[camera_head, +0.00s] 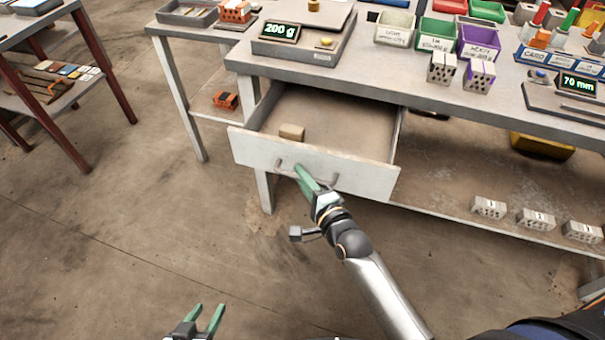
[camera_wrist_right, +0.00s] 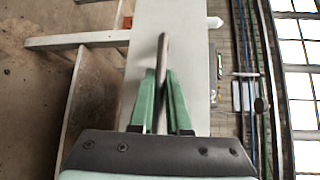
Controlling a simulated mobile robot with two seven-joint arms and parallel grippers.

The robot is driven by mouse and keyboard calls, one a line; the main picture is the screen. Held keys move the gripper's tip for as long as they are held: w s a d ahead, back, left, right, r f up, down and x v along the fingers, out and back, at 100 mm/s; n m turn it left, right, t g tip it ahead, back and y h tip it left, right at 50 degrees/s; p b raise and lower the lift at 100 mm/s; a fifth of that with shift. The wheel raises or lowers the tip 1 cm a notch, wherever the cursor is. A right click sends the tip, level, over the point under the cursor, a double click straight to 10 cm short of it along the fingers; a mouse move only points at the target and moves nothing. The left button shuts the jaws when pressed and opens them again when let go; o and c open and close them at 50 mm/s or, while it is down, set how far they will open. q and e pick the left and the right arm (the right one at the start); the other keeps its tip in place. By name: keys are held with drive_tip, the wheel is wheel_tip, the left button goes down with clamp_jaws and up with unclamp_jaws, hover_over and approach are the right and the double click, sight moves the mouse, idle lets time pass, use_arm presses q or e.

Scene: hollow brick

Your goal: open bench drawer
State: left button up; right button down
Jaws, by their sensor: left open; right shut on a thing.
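The bench drawer (camera_head: 310,165) stands pulled out from under the workbench, and its inside shows. A small tan block (camera_head: 291,132) lies in it near the front. The drawer has a bar handle (camera_head: 290,172) on its pale front. My right gripper (camera_head: 304,176) is shut on this handle. In the right wrist view the green fingers (camera_wrist_right: 162,100) sit on both sides of the handle bar (camera_wrist_right: 163,55), with the drawer front (camera_wrist_right: 195,60) behind. My left gripper (camera_head: 207,318) is open and empty, low over the floor, away from the drawer.
The workbench top (camera_head: 370,75) carries a scale reading 200 g (camera_head: 300,40), coloured bins (camera_head: 437,32) and hollow bricks (camera_head: 441,68). More bricks (camera_head: 537,219) stand on the lower shelf. A side table (camera_head: 45,85) stands at the left. The floor before the drawer is clear.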

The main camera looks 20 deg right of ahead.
drive_tip(key=c, duration=1.2)
unclamp_jaws()
drive_tip(key=shift+o, duration=0.2)
drive_tip(key=shift+s, duration=0.1)
drive_tip(key=p+v, duration=0.1)
drive_tip(key=v, duration=1.1)
drive_tip(key=shift+s+p, duration=0.2)
drive_tip(key=shift+p, duration=0.15)
